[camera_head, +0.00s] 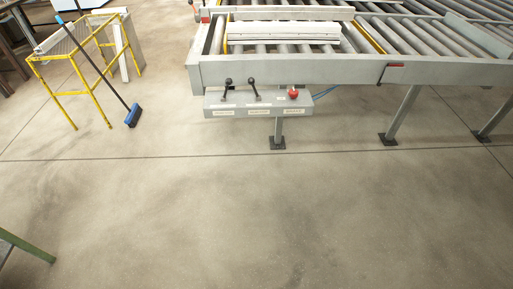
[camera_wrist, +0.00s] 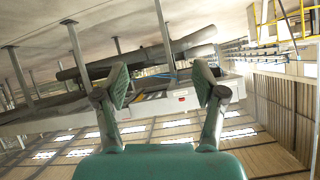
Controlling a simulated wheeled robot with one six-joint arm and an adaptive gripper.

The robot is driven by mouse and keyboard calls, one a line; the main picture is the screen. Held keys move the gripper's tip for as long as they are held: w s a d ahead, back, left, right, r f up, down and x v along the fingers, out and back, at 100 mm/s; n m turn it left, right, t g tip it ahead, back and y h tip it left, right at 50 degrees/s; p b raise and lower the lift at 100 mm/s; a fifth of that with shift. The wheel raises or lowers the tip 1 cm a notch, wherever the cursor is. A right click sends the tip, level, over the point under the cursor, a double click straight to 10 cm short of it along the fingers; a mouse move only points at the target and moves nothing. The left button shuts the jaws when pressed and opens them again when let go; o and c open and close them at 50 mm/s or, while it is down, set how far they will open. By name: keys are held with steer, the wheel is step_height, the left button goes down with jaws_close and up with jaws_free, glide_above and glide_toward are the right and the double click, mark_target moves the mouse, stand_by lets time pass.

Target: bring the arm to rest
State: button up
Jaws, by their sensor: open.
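My gripper (camera_wrist: 161,84) shows in the wrist view with its two fingers spread wide apart. It is open, and nothing is held between the pads. The wrist picture is upside down, with the floor at the top and the roof at the bottom. Behind the fingers a grey beam and dark rollers cross the view; I cannot tell how far away they are. My arm and gripper do not show in the head view.
In the head view a roller conveyor (camera_head: 290,70) with pale profiles (camera_head: 283,32) stands at the back. A control box (camera_head: 258,103) with two levers and a red knob hangs from its front. A yellow frame (camera_head: 68,94) and blue broom (camera_head: 133,115) stand left.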

steer(key=s+r+n+t, duration=0.1)
steer(key=s+r, duration=0.5)
steer(key=r, duration=0.3)
steer(key=s+r+n+t, duration=0.1)
steer(key=s+r+t, duration=0.1)
steer(key=s+r, duration=0.4)
step_height(320, 180, up, 4)
steer(key=shift+d+r, duration=0.15)
steer(key=shift+r, duration=0.05)
